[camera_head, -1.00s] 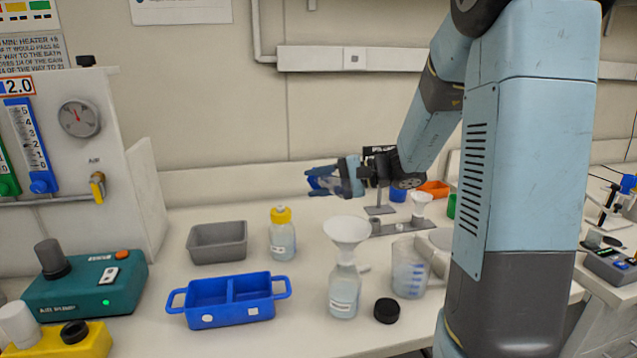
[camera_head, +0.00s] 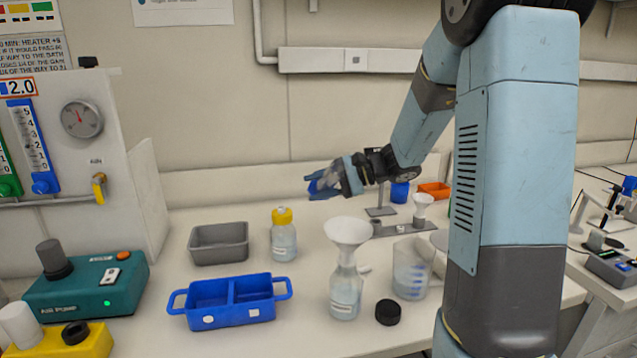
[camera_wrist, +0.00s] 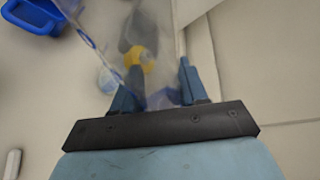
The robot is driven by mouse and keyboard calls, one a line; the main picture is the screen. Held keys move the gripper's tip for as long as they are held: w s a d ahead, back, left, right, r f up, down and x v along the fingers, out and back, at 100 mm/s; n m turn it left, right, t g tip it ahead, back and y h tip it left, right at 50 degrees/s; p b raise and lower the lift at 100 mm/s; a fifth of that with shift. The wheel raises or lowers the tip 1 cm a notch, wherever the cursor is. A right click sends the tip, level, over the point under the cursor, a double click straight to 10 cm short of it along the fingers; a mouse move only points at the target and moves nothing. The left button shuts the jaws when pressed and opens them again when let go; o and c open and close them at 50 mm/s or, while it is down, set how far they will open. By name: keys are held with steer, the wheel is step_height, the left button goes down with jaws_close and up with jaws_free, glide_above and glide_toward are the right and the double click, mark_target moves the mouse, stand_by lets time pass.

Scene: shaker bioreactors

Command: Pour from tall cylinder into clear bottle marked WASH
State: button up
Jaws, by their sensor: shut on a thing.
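My gripper (camera_head: 322,184) is held above the back of the bench, near the wall, with its fingers toward the left. In the wrist view its fingers (camera_wrist: 155,85) are shut on the clear tall cylinder (camera_wrist: 100,45), which has blue marks. The cylinder is hard to make out in the head view, and its contents cannot be told. A clear bottle (camera_head: 344,296) with a white funnel (camera_head: 347,232) in its neck stands upright at front centre, apart from my gripper. Its label is too small to read, so WASH cannot be confirmed.
A yellow-capped bottle (camera_head: 283,242) stands below my gripper. A grey tray (camera_head: 218,258), blue two-part tray (camera_head: 230,318), black cap (camera_head: 388,312) and graduated beaker (camera_head: 410,268) surround the funnel bottle. A grey stand (camera_head: 380,211) and small funnel (camera_head: 422,200) are right.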

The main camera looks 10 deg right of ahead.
steer(key=shift+f+m, duration=0.3)
steer(key=shift+f, duration=0.15)
steer(key=s+f+m+g, duration=0.5)
steer(key=s+f+m, duration=0.1)
steer(key=s, duration=0.5)
steer(key=shift+s+f+m, duration=0.25)
steer(key=shift+f+m, duration=0.15)
steer(key=shift+f, duration=0.25)
stand_by(1.2)
steer(key=shift+w, duration=0.1)
